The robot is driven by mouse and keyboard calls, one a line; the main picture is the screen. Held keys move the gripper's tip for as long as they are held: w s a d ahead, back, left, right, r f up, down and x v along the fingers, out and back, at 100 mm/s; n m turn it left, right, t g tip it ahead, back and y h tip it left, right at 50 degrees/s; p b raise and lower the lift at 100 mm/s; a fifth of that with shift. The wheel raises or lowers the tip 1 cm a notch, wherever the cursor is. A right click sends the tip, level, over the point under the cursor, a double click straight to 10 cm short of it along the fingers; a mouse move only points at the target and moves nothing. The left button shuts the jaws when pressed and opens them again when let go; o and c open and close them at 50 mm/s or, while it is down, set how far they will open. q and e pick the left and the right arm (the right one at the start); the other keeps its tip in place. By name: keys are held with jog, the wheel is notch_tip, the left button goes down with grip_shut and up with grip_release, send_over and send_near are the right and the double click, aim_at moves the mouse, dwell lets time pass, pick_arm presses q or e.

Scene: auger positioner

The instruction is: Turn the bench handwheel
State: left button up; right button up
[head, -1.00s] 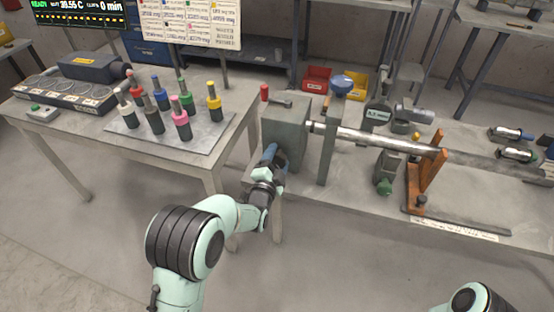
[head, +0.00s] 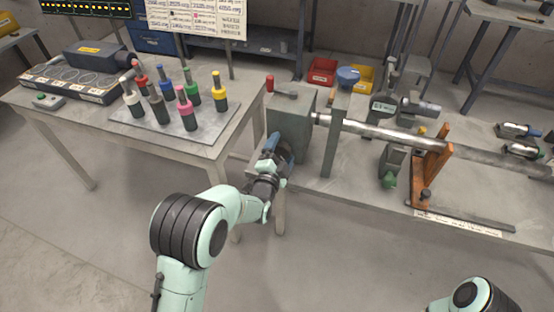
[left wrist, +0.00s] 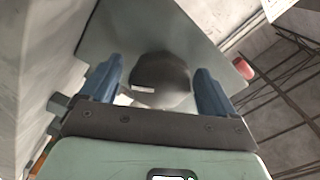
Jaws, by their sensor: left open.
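My left gripper (head: 277,148) is at the left face of the grey block (head: 306,125) on the bench. In the left wrist view its blue fingers (left wrist: 158,85) are open and apart. A dark round part (left wrist: 160,72), which looks like the handwheel or its hub, lies between them against the block's face; I cannot tell whether the fingers touch it. In the head view this part is mostly hidden by the gripper. A red-knobbed handle (head: 270,84) stands at the top left of the block; the red knob also shows in the left wrist view (left wrist: 243,68). My right gripper is out of view.
A long metal shaft (head: 380,133) runs right from the block over an orange stand (head: 432,165). The left table (head: 225,125) has a plate with several coloured bottles near my left arm. Bins (head: 322,70) stand behind. The floor in front is clear.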

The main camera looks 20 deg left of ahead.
pick_arm(q)
jog(key=s, duration=1.3)
jog(key=shift+a, duration=0.25)
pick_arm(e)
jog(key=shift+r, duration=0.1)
pick_arm(q)
jog(key=s+a+f+n+g, duration=0.1)
jog(key=s+f+n+g, duration=0.4)
jog(key=f, duration=0.8)
jog(key=s+f+n+g, duration=0.3)
jog(key=s+f+g, duration=0.4)
jog(key=f, duration=0.7)
jog(key=s+d+f+n+g+h, duration=0.25)
jog(key=s+f+n, duration=0.25)
jog(key=s, duration=0.5)
jog(key=s+d+f+n+g+h, duration=0.1)
jog(key=s+d+f+n+g, duration=0.25)
jog(key=s, duration=0.65)
notch_tip(320, 180, up, 11)
jog(key=w+a+g+p, duration=0.1)
jog(key=p, duration=1.1)
jog(key=shift+w+r+p, duration=0.15)
jog(key=shift+w+p, duration=0.2)
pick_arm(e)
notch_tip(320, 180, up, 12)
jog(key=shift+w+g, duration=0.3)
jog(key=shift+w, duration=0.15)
